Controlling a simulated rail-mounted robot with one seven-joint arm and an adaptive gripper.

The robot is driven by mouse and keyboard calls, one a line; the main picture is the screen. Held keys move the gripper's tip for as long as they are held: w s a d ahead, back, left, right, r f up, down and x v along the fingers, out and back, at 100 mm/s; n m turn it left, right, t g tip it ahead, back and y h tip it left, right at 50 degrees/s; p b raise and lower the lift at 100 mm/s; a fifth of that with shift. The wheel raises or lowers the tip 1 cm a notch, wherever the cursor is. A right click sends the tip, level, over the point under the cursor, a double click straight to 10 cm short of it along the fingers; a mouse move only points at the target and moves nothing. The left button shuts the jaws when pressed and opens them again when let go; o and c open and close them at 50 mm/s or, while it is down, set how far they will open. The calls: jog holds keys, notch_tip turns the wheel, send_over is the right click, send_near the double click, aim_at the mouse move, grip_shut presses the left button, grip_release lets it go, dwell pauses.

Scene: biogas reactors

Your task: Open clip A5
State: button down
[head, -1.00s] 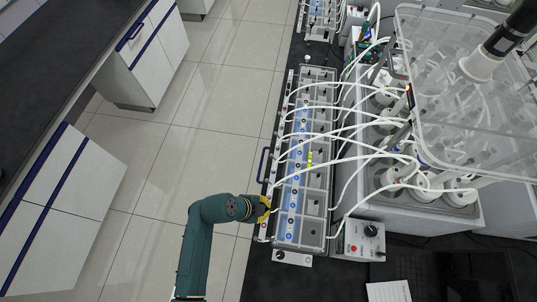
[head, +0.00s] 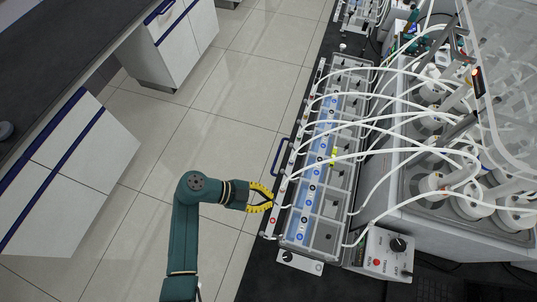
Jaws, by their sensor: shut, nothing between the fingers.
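A long row of clips (head: 290,160) runs along the left edge of the clear-lidded reactor unit (head: 325,165), with small red and dark marks and white tubes near it. The labels are too small to read, so I cannot tell which clip is A5. My gripper (head: 273,196), with yellow fingers, is at the near part of this row, on its left side. The fingertips are together with nothing between them. They are close to the row's edge; whether they touch it I cannot tell.
White tubes (head: 400,125) arch over the unit to vessels on the right. A control box (head: 388,252) with a black knob stands at the near end. A blue handle (head: 280,155) sticks out on the left. The floor (head: 200,130) left of the bench is clear.

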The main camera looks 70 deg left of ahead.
jog(key=shift+d+f, duration=0.1)
jog(key=shift+f, duration=0.2)
jog(key=c, duration=1.1)
grip_release()
jog(key=shift+r, duration=0.1)
jog(key=shift+o, duration=0.3)
jog(key=shift+r, duration=0.1)
jog(key=shift+r, duration=0.1)
jog(key=v, duration=1.2)
